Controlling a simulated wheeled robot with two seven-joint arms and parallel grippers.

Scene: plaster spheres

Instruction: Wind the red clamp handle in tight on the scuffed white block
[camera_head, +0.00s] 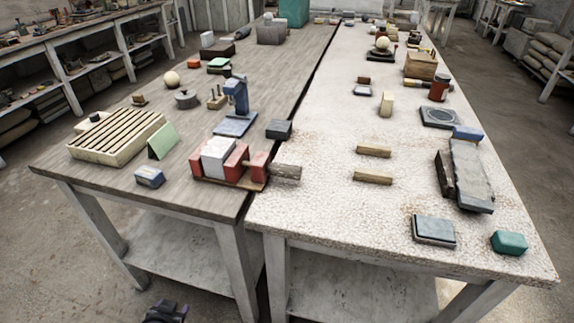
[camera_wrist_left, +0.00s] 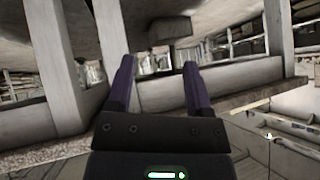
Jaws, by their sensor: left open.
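The scuffed white block (camera_head: 217,158) stands between two red jaws of a clamp (camera_head: 236,162) near the front edge of the wooden table. A further red piece (camera_head: 259,167) sits to its right, and a grey-brown bar (camera_head: 286,172) sticks out right from it, across the seam between the tables. I cannot tell whether the jaws touch the block. My left gripper (camera_head: 166,309) is low at the bottom edge of the head view, in front of the tables and well apart from the clamp. In the left wrist view its purple fingers (camera_wrist_left: 158,80) are spread and empty. My right gripper is not in view.
A dark block (camera_head: 279,129) lies behind the bar.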

